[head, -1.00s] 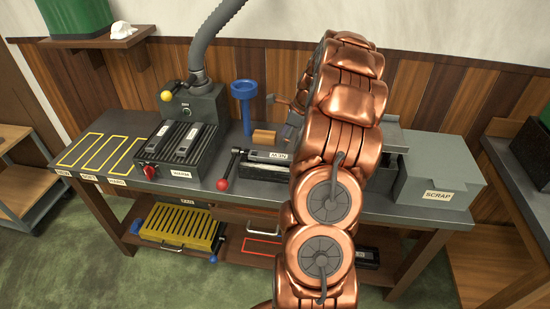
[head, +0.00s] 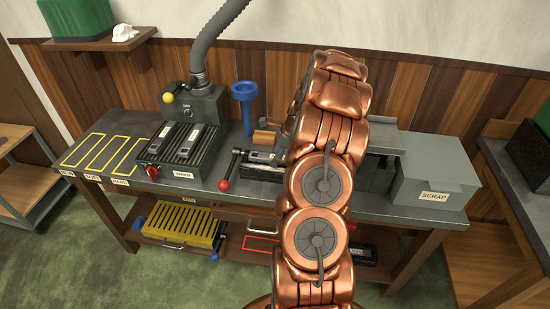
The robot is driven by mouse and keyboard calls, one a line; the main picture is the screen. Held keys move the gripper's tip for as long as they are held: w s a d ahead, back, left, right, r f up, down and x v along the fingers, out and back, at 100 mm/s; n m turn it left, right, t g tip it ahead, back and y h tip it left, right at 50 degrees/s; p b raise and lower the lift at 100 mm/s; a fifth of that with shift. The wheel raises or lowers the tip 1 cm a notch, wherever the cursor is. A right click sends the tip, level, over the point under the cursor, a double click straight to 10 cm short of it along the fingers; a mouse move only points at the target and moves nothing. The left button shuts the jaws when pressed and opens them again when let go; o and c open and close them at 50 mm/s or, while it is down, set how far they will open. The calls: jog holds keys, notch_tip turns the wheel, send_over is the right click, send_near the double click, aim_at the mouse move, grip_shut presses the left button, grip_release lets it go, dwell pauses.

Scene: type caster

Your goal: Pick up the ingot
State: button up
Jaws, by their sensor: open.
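Two grey metal bars (head: 194,136) that look like ingots lie side by side on the black ribbed top of the warmer box (head: 184,161) on the bench. I cannot tell which one the task means. My gripper (head: 287,126) is mostly hidden behind my copper-coloured arm. Only a small dark part shows beside the wooden block, to the right of the bars and apart from them. Its fingertips are not clear, and I see nothing held.
A blue funnel-like stand (head: 244,100), a wooden block (head: 263,137) and a red-knobbed lever (head: 224,185) stand right of the warmer. A grey scrap box (head: 432,180) is at the right. Yellow outlined slots (head: 104,154) at the left are empty.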

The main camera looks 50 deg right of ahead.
grip_shut()
dwell(0.5)
